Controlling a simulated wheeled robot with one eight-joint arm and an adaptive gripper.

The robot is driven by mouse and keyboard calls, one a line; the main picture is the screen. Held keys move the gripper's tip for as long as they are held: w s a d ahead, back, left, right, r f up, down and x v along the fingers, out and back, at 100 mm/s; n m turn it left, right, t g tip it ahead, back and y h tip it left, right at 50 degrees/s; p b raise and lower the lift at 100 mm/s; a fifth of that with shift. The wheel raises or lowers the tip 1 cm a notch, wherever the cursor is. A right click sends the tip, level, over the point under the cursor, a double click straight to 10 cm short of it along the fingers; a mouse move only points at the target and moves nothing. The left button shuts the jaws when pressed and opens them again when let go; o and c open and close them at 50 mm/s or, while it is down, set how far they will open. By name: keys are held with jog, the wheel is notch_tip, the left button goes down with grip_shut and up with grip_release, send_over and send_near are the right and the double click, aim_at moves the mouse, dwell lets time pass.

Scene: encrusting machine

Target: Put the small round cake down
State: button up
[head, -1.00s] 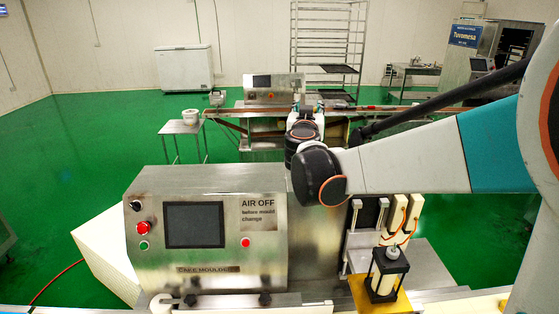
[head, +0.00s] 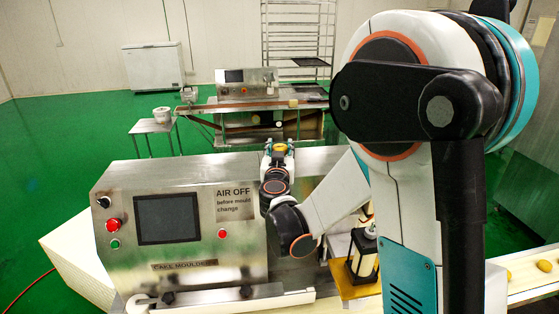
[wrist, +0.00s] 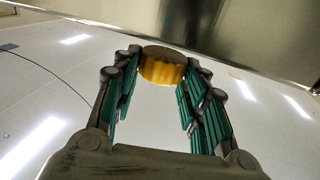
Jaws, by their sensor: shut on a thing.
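The small round cake (wrist: 163,67) is yellow with a fluted side. In the wrist view it sits between my two fingertips. My gripper (wrist: 163,72) is shut on it, with the fingers touching its left and right sides. In the head view the cake (head: 279,147) shows as a small yellow disc at the far end of my gripper (head: 279,150). They are just behind the top of the steel cake moulder (head: 170,240). The surface below the cake is hidden by the machine and my arm.
A black-framed moulding unit (head: 362,254) stands on a yellow plate. A second steel machine (head: 245,95) with a conveyor, a small table (head: 152,126) and a white freezer (head: 153,70) are farther back.

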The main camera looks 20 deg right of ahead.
jog(key=shift+f, duration=1.45)
jog(key=shift+f+b, duration=0.1)
jog(key=shift+b, duration=0.25)
jog(key=shift+f, duration=0.15)
jog(key=o, duration=1.1)
jog(key=shift+c, duration=0.2)
jog(key=shift+r, duration=0.25)
